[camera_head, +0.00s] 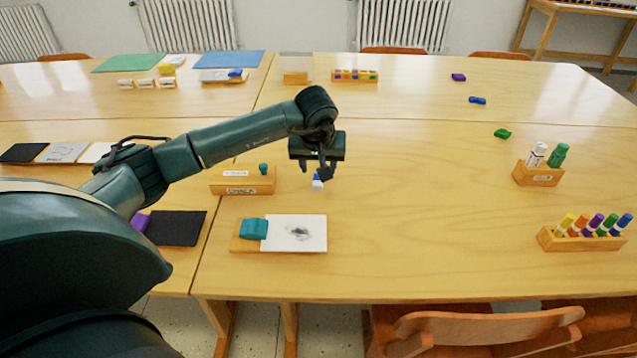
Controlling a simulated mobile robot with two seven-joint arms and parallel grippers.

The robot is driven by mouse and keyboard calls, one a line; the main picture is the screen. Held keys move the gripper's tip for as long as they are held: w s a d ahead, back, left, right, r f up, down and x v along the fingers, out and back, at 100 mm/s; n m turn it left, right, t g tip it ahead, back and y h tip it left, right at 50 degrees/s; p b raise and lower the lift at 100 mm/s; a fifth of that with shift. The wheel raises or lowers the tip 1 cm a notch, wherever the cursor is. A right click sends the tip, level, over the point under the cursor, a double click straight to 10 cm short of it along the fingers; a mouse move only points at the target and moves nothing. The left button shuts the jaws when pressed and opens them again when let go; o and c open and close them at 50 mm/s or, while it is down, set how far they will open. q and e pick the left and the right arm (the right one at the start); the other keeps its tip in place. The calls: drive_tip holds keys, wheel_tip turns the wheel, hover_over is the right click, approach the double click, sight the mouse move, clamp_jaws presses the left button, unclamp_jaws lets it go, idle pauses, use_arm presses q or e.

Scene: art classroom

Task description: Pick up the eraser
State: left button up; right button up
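My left arm reaches in from the left. My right gripper is not in view.
Left of the block stands a wooden chalk box (243,188). Nearer is a board with a teal block (253,229) and smudged white paper (298,233). A bottle holder (538,176) and marker rack (583,241) stand at right. The table between is clear.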

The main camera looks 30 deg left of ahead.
sight(318, 181)
use_arm(q)
drive_tip(key=shift+s+x, duration=0.2)
drive_tip(key=shift+x, duration=2.75)
drive_tip(key=shift+c, duration=0.6)
clamp_jaws()
